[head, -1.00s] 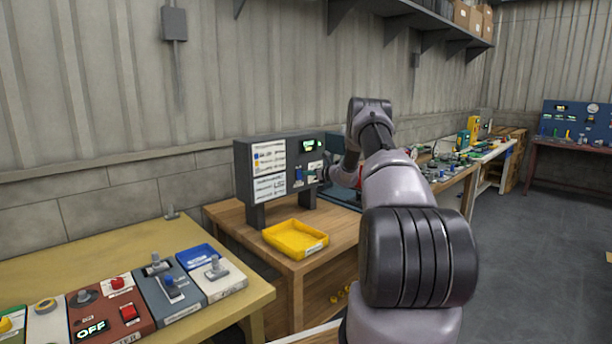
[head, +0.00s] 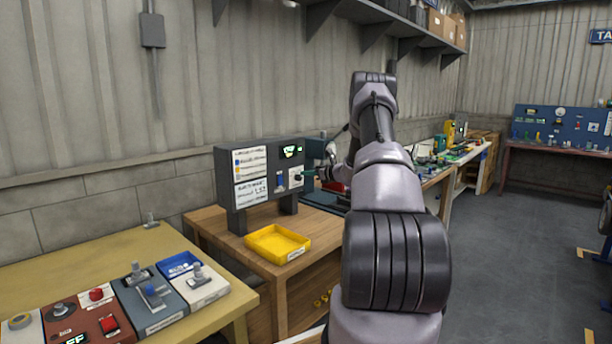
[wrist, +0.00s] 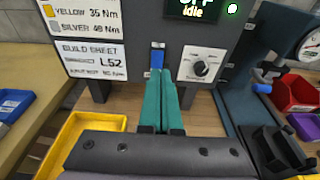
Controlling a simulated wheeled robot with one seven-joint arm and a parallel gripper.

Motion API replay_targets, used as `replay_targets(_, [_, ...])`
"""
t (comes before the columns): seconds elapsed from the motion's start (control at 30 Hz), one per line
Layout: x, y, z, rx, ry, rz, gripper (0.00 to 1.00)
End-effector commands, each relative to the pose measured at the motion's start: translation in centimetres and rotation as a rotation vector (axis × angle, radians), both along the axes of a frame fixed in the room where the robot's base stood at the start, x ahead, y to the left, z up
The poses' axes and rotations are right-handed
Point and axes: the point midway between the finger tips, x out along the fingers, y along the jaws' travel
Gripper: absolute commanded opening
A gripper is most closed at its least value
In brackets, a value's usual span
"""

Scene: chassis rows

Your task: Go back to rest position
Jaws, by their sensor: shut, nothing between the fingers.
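My arm rises in the middle of the head view and bends toward a dark grey panel (head: 262,203) on a wooden bench. My gripper has two green fingers (wrist: 160,108), which lie together in the wrist view, shut and empty. They point at the panel front, just below a blue switch or tab (wrist: 157,57); I cannot tell whether they touch it. The panel's knob (wrist: 201,68) is to the right of the fingers. Its small screen (wrist: 205,12) reads "Idle" under a cut-off line.
A yellow tray (head: 305,241) lies on the bench before the panel; its edge also shows in the wrist view (wrist: 112,122). Red (wrist: 291,92) and purple bins stand at right. A yellow-topped table (head: 85,262) with control blocks is at left. Grey floor (head: 520,240) is open at right.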

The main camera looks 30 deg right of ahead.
Motion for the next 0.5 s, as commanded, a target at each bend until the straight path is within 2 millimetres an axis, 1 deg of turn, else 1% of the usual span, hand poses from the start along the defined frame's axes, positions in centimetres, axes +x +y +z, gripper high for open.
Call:
replay_targets(0.23, [0.0,0.1,0.1,-0.002,-0.001,0.001,0.0])
replay_targets(0.3, [0.0,0.6,0.7,-0.015,-0.001,0.015,0.0])
replay_targets(0.37, [-0.2,1.8,1.9,-0.043,-0.004,0.045,0.0])
replay_targets(0.47, [-1.0,5.3,5.5,-0.136,-0.011,0.135,0.0])
replay_targets(0.5, [-1.6,7.3,7.2,-0.188,-0.015,0.184,0.0])
